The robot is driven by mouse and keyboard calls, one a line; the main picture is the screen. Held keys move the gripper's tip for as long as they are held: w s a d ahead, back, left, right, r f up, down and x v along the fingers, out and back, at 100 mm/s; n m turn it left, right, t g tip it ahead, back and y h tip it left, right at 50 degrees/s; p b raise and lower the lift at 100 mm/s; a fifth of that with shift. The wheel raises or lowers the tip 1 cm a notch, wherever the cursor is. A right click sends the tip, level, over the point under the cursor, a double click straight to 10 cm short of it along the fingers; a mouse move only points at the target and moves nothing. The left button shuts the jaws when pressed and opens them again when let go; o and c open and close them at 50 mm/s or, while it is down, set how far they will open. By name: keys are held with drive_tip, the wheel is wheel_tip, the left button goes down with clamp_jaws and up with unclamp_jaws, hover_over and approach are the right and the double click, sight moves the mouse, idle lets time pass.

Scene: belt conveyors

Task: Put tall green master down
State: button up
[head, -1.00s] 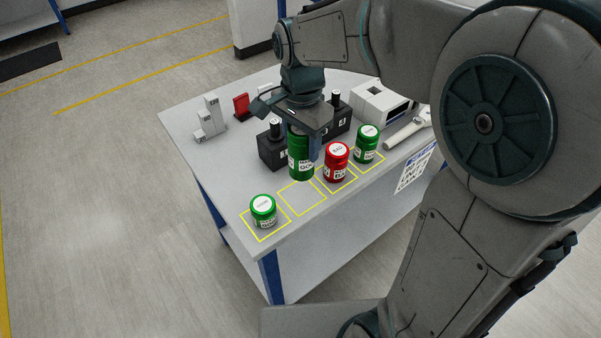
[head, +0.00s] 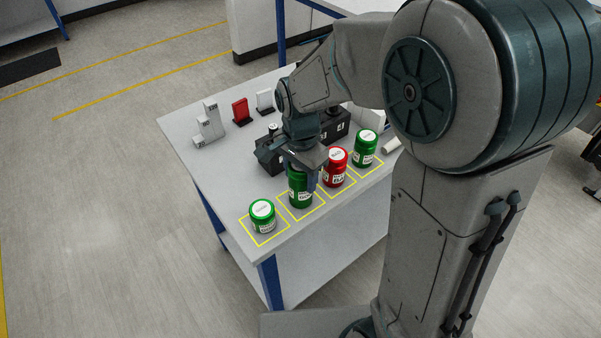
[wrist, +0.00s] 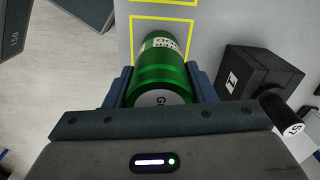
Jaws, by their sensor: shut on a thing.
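The tall green master (head: 300,188) is a green cylinder with a white label. My gripper (head: 303,173) is shut on its upper part, from above. In the head view the master stands upright over the second yellow square (head: 285,203) from the left; I cannot tell whether its base touches the table. In the wrist view the master (wrist: 160,72) sits between the two blue-grey fingers of my gripper (wrist: 161,88), with a yellow outline at its far end.
A short green jar (head: 262,216) stands in the left square. A red jar (head: 335,168) stands close on the right, then another green jar (head: 366,149). Black blocks (head: 268,155) lie behind. Grey step blocks (head: 209,124) and a red stand (head: 242,111) are at the back left.

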drive_tip(key=o, duration=1.4)
wheel_tip(320, 180, up, 12)
drive_tip(key=shift+d+r, duration=0.1)
drive_tip(key=shift+r, duration=0.05)
drive_tip(key=s+d+f+n+t, duration=0.3)
drive_tip(key=s+d+f+n, duration=0.1)
drive_tip(key=s+d+n, duration=0.5)
drive_tip(key=shift+s+d, duration=1.4)
drive_tip(key=shift+s, duration=0.4)
